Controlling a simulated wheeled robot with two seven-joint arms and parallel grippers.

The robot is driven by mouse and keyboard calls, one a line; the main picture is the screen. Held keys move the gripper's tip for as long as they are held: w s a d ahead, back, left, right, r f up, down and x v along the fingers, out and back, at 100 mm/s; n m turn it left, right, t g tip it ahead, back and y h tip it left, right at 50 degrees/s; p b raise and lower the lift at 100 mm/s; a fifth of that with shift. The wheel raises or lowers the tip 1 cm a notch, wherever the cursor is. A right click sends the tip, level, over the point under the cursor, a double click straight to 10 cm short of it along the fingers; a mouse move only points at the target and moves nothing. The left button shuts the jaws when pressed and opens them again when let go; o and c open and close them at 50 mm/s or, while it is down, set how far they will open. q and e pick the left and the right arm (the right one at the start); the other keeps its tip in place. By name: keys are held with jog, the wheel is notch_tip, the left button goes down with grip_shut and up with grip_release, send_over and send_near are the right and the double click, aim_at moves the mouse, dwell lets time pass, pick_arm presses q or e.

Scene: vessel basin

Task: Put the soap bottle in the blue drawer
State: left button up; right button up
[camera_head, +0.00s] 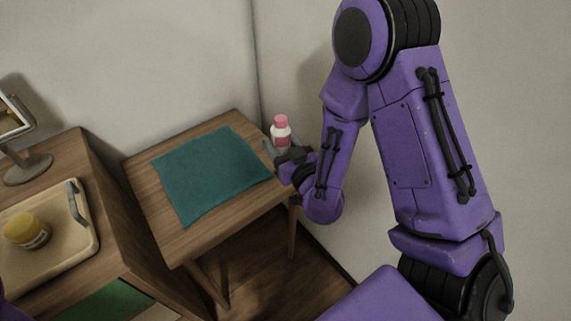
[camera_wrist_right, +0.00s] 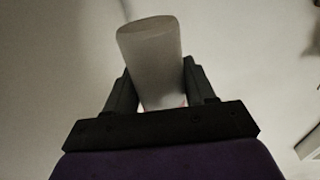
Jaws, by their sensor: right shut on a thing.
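The soap bottle (camera_head: 281,134) has a pink cap and a pale body with a pink label. My right gripper (camera_head: 279,151) is shut on it and holds it upright near the right back corner of the small wooden table. In the right wrist view the pale bottle (camera_wrist_right: 152,65) stands between the two dark fingers (camera_wrist_right: 150,95). A blue drawer does not show in these views. My left gripper is not in view.
A teal cloth (camera_head: 210,175) covers much of the small table (camera_head: 180,249).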

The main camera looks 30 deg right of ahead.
jog(key=d+f, duration=0.1)
jog(key=w+d+f, duration=0.1)
jog(key=f, duration=0.1)
jog(key=w+d+f, duration=0.1)
jog(key=f, duration=0.1)
jog(key=shift+w+d, duration=0.2)
notch_tip(320, 180, down, 3)
jog(key=shift+r+b, duration=0.1)
jog(key=shift+b, duration=0.3)
jog(key=shift+w+f, duration=0.1)
jog(key=shift+f, duration=0.1)
jog(key=shift+f, duration=0.2)
jog(key=o, duration=1.2)
